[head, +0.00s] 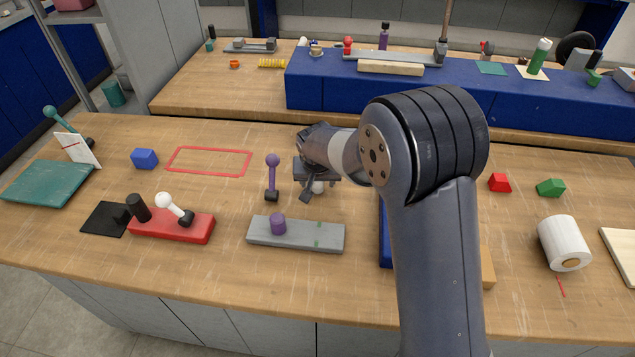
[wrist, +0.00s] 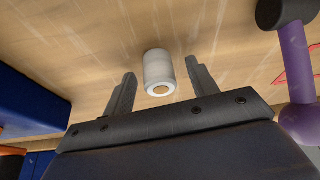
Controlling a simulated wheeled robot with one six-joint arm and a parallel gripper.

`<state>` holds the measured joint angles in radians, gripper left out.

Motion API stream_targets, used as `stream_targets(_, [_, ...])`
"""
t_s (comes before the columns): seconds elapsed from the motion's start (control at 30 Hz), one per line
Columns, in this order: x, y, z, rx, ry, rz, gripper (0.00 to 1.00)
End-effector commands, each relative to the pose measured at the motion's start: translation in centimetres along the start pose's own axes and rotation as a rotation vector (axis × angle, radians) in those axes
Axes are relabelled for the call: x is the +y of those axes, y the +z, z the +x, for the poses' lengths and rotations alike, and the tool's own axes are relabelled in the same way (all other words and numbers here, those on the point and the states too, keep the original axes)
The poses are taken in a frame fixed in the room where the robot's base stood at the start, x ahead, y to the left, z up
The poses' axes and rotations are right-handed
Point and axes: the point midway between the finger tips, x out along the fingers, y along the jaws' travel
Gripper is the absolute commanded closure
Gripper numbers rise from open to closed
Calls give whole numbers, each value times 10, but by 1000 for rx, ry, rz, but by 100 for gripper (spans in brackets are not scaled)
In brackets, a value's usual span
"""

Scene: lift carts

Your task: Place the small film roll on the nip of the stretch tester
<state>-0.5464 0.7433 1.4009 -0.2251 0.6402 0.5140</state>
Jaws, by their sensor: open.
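The small film roll (wrist: 158,68) is a short white cylinder with a tan core, lying on the wooden table. In the wrist view it sits between the fingertips, with a gap on each side. My gripper (wrist: 161,74) is open and points at the roll. I cannot tell for sure which thing is the stretch tester; a grey base with a purple knob (head: 278,224) and a red base with black and white uprights (head: 172,225) stand nearby.
A purple-headed post (head: 272,172) stands close left of my gripper, also large at right in the wrist view (wrist: 298,75). A blue block (head: 144,158) and a red outline (head: 210,148) lie left. A larger white roll (head: 565,243) lies right. My arm hides the middle right.

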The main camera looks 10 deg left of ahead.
Motion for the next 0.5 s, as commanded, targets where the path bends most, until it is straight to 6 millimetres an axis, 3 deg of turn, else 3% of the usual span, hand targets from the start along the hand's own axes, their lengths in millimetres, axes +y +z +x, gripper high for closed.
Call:
stream_targets(0.2, [0, 0, 0, 1, 0, 0, 46])
stream_targets(0.5, [0, 0, 0, 1, 0, 0, 70])
